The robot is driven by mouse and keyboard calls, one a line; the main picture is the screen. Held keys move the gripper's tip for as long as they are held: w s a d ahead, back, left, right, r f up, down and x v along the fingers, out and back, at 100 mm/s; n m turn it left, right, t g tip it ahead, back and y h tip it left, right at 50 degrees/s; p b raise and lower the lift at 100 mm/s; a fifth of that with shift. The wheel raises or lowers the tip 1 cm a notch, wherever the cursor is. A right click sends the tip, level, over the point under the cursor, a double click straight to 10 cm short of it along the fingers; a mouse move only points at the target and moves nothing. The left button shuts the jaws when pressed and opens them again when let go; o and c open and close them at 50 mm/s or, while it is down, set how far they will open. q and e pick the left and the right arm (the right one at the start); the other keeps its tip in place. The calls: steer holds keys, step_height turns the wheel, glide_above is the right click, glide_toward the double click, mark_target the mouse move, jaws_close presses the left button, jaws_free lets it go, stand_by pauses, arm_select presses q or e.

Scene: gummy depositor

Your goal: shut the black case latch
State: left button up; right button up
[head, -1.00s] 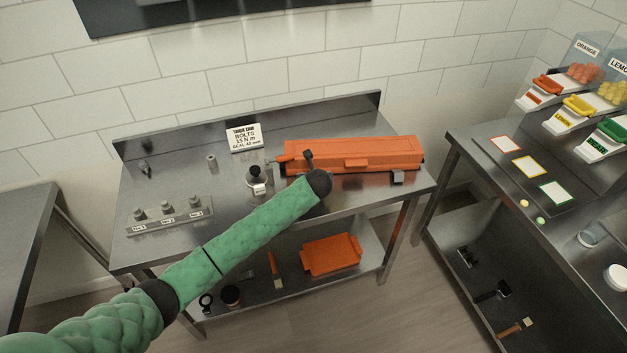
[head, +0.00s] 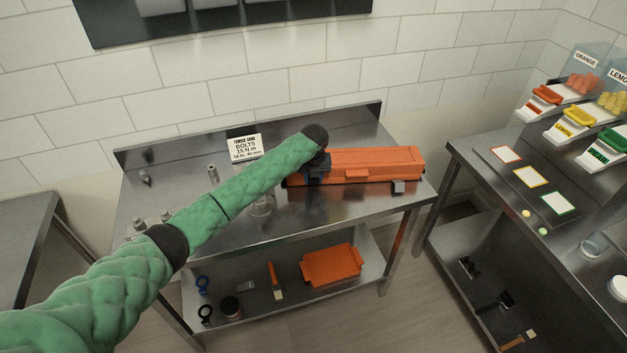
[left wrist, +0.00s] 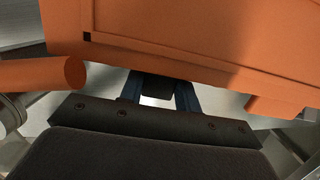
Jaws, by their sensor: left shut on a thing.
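The long orange case (head: 375,163) lies on the steel table, and its wall fills the top of the left wrist view (left wrist: 215,35). My left gripper (head: 318,170) is at the case's left end, on its near side. In the left wrist view the two dark blue fingers (left wrist: 158,92) are closed on a small black piece, which looks like the black latch (left wrist: 158,84), just below the case wall. Most of the latch is hidden by the fingers, so its exact angle cannot be told. My right gripper is in neither view.
A torque card (head: 244,147) stands behind my left arm. An orange bar (left wrist: 45,74) lies close left of the fingers in the left wrist view. A small grey block (head: 398,187) sits at the case's right front. An orange tray (head: 331,264) rests on the lower shelf.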

arm_select(q)
steer(key=shift+w+r, duration=0.1)
stand_by(0.4)
steer(key=o, duration=1)
